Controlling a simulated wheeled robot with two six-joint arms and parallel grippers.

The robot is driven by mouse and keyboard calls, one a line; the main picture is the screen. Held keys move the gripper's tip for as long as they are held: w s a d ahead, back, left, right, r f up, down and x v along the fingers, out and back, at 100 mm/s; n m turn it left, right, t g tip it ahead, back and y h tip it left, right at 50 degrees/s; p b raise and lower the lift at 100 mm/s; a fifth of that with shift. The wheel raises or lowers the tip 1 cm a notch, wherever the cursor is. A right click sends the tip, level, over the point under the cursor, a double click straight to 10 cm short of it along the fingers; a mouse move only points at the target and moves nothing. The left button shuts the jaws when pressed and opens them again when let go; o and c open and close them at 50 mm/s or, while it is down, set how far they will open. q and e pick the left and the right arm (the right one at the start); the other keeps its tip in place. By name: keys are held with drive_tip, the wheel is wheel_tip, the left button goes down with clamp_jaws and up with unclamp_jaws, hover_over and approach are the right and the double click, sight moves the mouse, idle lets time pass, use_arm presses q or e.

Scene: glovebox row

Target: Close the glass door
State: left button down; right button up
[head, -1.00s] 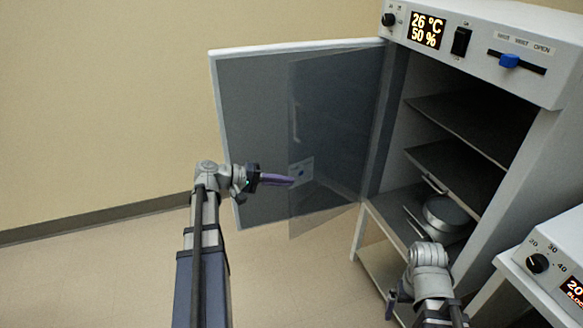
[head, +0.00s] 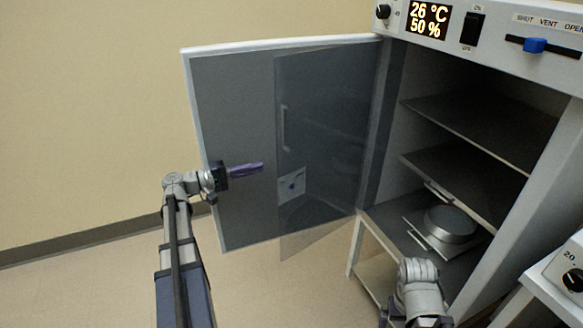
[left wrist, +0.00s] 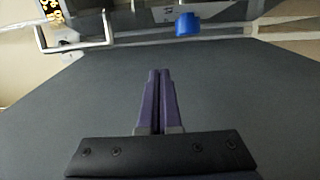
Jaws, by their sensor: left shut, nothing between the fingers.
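The glass door (head: 325,150) is a see-through panel with a pale upright handle (head: 283,130). It stands open at the cabinet's left side, in front of the grey, white-edged outer door (head: 235,110), also wide open. My left gripper (head: 262,167) is shut and empty, its purple fingertips just left of the glass door's free edge in the picture. I cannot tell whether it touches either door. In the left wrist view the shut fingers (left wrist: 159,75) point across a grey surface, with a white handle (left wrist: 75,40) at upper left. My right gripper (head: 388,318) is partly cut off at the bottom edge.
The open cabinet (head: 540,190) has dark shelves (head: 485,120) and a round metal vessel (head: 450,222) on the lowest level. A blue slider (head: 535,45) sits on its top panel. Another device (head: 565,270) stands at lower right. Floor at left is clear.

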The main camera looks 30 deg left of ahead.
sight(294, 168)
use_arm(q)
drive_tip(key=shift+w+d, duration=0.95)
drive_tip(key=shift+d, duration=0.75)
drive_tip(key=shift+w+d, duration=0.9)
drive_tip(key=shift+d, duration=0.8)
drive_tip(key=shift+w+d, duration=0.95)
drive_tip(key=shift+d, duration=0.75)
